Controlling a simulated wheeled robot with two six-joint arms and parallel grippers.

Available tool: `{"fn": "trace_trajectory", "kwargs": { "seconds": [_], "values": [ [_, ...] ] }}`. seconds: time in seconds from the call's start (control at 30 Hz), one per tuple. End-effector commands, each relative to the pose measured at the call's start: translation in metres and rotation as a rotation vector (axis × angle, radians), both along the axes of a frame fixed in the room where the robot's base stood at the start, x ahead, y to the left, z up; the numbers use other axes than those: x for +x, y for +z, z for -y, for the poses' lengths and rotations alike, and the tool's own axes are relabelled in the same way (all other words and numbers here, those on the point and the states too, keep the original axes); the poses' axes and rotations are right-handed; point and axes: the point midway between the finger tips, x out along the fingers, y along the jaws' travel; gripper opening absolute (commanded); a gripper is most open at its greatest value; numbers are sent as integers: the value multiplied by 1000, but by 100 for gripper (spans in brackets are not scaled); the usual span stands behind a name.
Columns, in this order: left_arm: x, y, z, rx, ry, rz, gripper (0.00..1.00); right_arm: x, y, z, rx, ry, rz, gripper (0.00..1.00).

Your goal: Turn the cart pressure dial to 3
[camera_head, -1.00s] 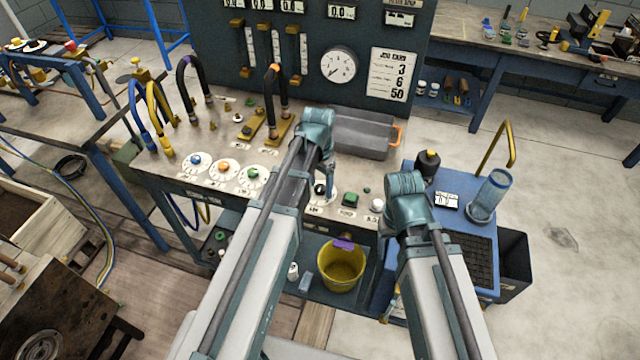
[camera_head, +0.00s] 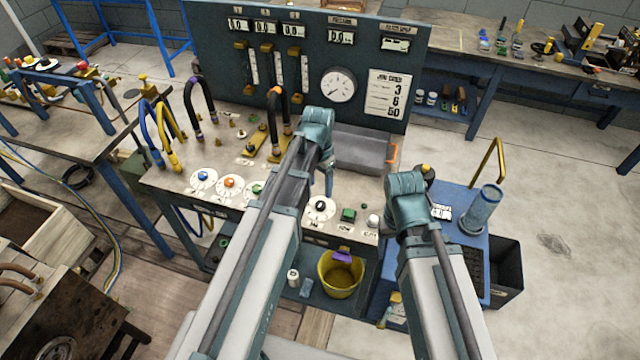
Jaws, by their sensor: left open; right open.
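A round white dial with a black knob (camera_head: 320,206) sits on the front right of the cart top (camera_head: 296,190); I take it for the pressure dial, but its label and setting are too small to read. My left gripper (camera_head: 328,187) points down just above and behind this dial, open and apart from it, partly hidden by its own wrist. Other dials have a blue knob (camera_head: 203,176), an orange knob (camera_head: 230,182) and a green knob (camera_head: 257,189), the last partly covered by my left arm. My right gripper is hidden behind its wrist, near the cart's right end.
A panel with a round gauge (camera_head: 338,85) and a job card (camera_head: 388,94) stands at the back. A grey tray (camera_head: 362,148), upright hoses and a green button (camera_head: 348,214) are on the cart. A blue trolley (camera_head: 462,222) stands close on the right.

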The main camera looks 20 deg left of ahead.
Motion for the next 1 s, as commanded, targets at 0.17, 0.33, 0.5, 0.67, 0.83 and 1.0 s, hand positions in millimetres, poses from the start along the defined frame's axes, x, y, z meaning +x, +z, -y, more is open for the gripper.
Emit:
{"fn": "trace_trajectory", "kwargs": {
  "seconds": [0.17,0.33,0.5,0.67,0.83,1.0],
  "values": [
    [0,36,-1,0,0,0,69,0,36,0,0,1,0,66],
    [0,56,-1,0,0,0,69,0,56,0,0,2,0,66],
    [1,62,-1,0,0,0,69,0,62,0,0,2,0,66],
    [1,60,-1,0,0,0,69,0,60,0,0,2,0,66],
    [1,60,-1,0,0,0,69,0,60,0,0,2,0,66],
    [0,60,0,0,0,-1,69,0,60,0,0,2,0,66]
  ]
}}
